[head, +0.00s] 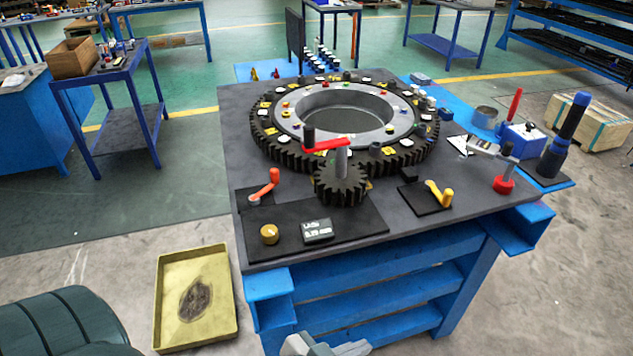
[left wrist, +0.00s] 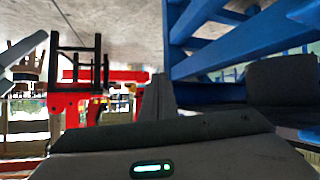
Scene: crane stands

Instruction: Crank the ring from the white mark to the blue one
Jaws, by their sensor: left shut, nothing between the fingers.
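The black toothed ring (head: 262,140) lies flat on the grey table, around a pale inner ring carrying many small coloured pieces. I cannot tell which are the white and blue marks. The small dark pinion gear (head: 341,187) stands at the ring's near edge, apparently meshed with it. My left gripper (head: 325,346) is at the bottom edge of the head view, low in front of the table, partly cut off. It is shut and empty, well away from the crank.
On the table (head: 240,108) are an orange lever (head: 264,189), a yellow lever (head: 440,194), a brass knob (head: 269,234) and a label block (head: 317,231). A yellow tray (head: 166,300) lies on the floor.

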